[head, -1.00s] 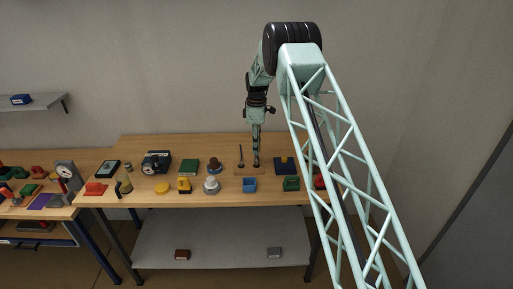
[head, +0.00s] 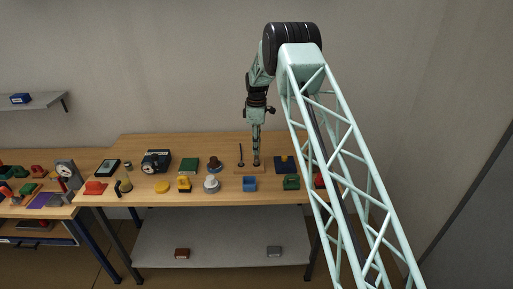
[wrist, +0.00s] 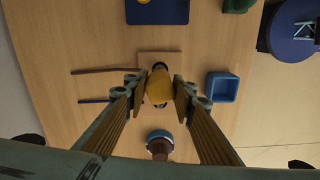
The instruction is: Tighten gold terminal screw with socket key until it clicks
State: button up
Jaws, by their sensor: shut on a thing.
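My gripper (head: 256,160) points straight down over the right half of the bench. In the wrist view my gripper (wrist: 159,86) is shut on a yellow-gold rounded piece, apparently the socket key (wrist: 159,90) seen end-on, with its fingers on both sides. A dark ring shows around its far end. Beneath it is a small light-wood board (wrist: 150,57); the board also shows in the head view (head: 243,173). The gold terminal screw cannot be made out; the held piece and fingers hide what lies below. Whether the key sits on the screw cannot be told.
A blue open box (head: 249,184) is in front, a dark-blue plate (head: 285,165) to the right, a green block (head: 291,183) front right, and a brown knob (head: 214,163) to the left. The bench behind is mostly clear.

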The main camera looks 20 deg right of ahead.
jog(key=shift+f, duration=0.1)
jog(key=o, duration=1.1)
notch_tip(320, 180, up, 10)
jog(key=shift+r, duration=0.95)
